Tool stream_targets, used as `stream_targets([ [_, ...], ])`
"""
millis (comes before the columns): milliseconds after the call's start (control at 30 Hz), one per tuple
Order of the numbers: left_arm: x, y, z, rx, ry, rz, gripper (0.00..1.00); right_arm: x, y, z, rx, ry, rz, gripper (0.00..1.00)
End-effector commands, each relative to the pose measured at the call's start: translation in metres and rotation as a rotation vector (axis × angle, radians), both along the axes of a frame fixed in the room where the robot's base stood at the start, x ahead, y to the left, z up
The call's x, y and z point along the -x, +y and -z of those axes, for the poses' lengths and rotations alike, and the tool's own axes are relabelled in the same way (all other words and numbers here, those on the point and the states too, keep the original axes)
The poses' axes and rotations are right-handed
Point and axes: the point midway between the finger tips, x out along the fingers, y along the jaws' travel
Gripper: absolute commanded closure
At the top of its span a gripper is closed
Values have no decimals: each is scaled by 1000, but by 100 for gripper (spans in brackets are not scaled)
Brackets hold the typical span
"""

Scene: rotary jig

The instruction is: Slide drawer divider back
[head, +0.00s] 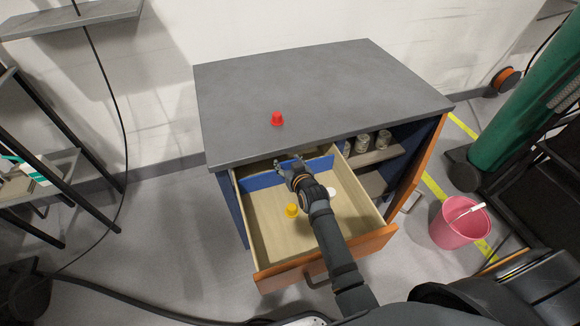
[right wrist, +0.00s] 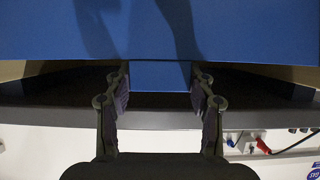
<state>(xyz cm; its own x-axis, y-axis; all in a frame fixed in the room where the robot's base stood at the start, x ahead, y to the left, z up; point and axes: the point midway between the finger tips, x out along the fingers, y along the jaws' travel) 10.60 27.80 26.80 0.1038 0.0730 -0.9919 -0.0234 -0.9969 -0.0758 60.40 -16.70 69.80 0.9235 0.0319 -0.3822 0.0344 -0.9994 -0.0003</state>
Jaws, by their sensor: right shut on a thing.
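The drawer (head: 265,235) is pulled out, with a pale wooden inside and an orange-brown front. The blue drawer divider (head: 262,181) stands upright across its rear part, close to the cabinet opening. My right gripper (head: 289,165) reaches in over the drawer front and is shut on the divider near its middle. In the right wrist view, the fingers (right wrist: 160,92) lie on both sides of a narrow blue part of the divider (right wrist: 160,35). The fingers and wrist hide some of the divider in the head view. My left gripper is not in view.
A yellow cup-like piece (head: 291,211) and a white round piece (head: 331,193) sit in the drawer before the divider. A red piece (head: 277,119) stands on the grey cabinet top (head: 320,90). Jars (head: 362,143) stand on the side shelf. A pink bucket (head: 459,222) is right.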

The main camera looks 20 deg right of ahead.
Motion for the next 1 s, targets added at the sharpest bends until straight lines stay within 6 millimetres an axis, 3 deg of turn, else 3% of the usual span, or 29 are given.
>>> stream_targets([
  [133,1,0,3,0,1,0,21,-20,1,-1,0,-3,0,100],
  [433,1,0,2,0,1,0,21,-22,1,0,0,0,0,100],
  [467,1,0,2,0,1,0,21,-22,1,0,0,0,0,43],
  [500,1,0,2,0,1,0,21,-22,1,0,0,0,0,37],
  [633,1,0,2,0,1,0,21,-22,1,-1,0,-1,0,21],
  [1000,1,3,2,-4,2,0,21,-16,1,-3,-1,-2,0,21],
])
